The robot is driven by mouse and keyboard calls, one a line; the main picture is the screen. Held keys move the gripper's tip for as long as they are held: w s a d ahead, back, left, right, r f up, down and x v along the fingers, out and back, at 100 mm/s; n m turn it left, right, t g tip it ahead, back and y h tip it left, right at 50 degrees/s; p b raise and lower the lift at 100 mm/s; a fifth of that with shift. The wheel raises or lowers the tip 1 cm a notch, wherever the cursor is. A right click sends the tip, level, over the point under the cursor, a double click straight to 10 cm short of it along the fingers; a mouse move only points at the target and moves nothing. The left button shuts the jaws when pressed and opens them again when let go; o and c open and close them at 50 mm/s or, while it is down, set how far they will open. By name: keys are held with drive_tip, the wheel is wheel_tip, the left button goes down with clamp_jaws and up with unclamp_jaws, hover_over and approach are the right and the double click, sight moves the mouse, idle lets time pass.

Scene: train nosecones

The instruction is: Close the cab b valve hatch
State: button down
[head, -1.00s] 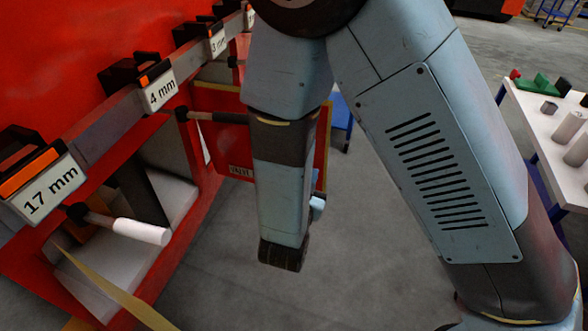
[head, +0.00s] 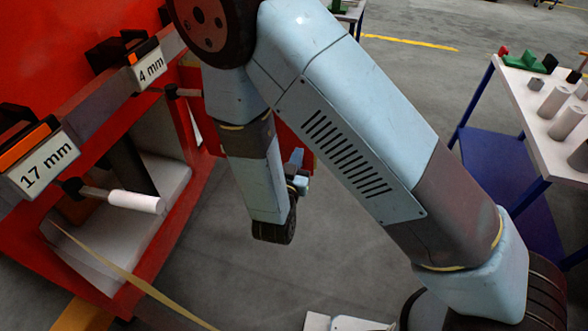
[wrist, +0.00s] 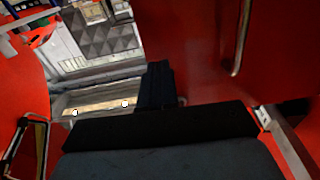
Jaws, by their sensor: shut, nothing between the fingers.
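The red hatch panel (head: 297,147) stands out from the red body side in the head view, open, with most of it hidden behind my arm. In the wrist view a large red panel (wrist: 200,55) with a thin metal handle (wrist: 243,40) fills the upper right; it looks like the hatch, but I cannot be sure. My gripper (wrist: 157,85) shows as dark fingers, shut and empty, low in front of the red panels. I cannot tell whether it touches the panel. In the head view my forearm hides most of the gripper.
Labelled clamps, 17 mm (head: 44,165) and 4 mm (head: 150,66), line the red rail at left. A white-ended rod (head: 135,201) juts out below. A blue-legged table (head: 515,90) with cylinders stands at right. The grey floor between is mostly clear.

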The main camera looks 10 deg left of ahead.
drive_tip(key=w, duration=0.6)
drive_tip(key=shift+w+r, duration=0.15)
drive_tip(key=shift+d, duration=0.15)
